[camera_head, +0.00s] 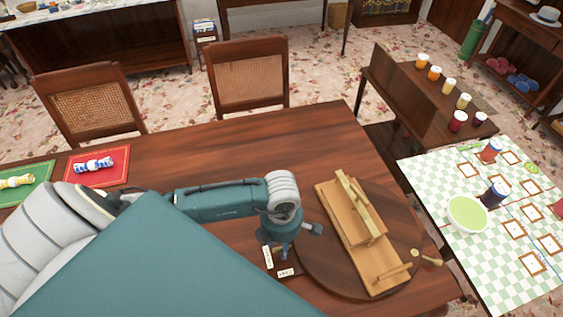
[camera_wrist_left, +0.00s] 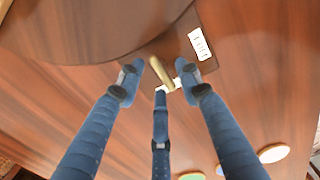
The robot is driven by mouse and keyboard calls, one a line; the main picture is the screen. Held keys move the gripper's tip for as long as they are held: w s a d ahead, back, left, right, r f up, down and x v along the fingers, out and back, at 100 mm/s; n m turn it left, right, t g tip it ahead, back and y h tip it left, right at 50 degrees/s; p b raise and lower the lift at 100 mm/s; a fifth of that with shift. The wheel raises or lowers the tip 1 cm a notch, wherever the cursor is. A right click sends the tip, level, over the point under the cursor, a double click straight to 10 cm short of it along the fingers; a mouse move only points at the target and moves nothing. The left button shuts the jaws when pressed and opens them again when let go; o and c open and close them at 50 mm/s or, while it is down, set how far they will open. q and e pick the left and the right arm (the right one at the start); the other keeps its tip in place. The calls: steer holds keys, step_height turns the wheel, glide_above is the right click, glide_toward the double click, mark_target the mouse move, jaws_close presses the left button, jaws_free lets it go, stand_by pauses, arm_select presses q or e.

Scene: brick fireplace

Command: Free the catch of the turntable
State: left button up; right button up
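The turntable (camera_head: 318,263) is a round dark wooden disc on the table, with a wooden frame (camera_head: 360,232) on top. Its edge (camera_wrist_left: 90,25) fills the upper left of the left wrist view. A brass catch lever (camera_wrist_left: 161,72) lies beside that edge, next to a small plate with white labels (camera_wrist_left: 199,44). My left gripper (camera_head: 288,246) is low over the table at the turntable's left edge. In the wrist view its fingers (camera_wrist_left: 160,82) are spread, with the lever between their tips. Contact cannot be told. My right gripper is not in view.
The wooden table (camera_head: 225,150) is clear behind my arm. Red (camera_head: 112,172) and green mats with rolled napkins lie at left. Chairs (camera_head: 247,75) stand behind. A checked table (camera_head: 500,260) with a green bowl (camera_head: 467,214) is at right.

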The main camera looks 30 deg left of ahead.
arm_select(q)
jaws_close()
steer(key=shift+n, duration=0.3)
steer(key=n, duration=0.3)
steer(key=shift+n+b, duration=0.3)
steer(key=shift+b, duration=0.1)
steer(key=n, duration=0.4)
steer(key=shift+s+n, duration=0.1)
steer(key=shift+n, duration=0.2)
steer(key=n, duration=0.4)
steer(key=shift+s+r, duration=0.1)
steer(key=n, duration=0.5)
steer(key=shift+n, duration=0.3)
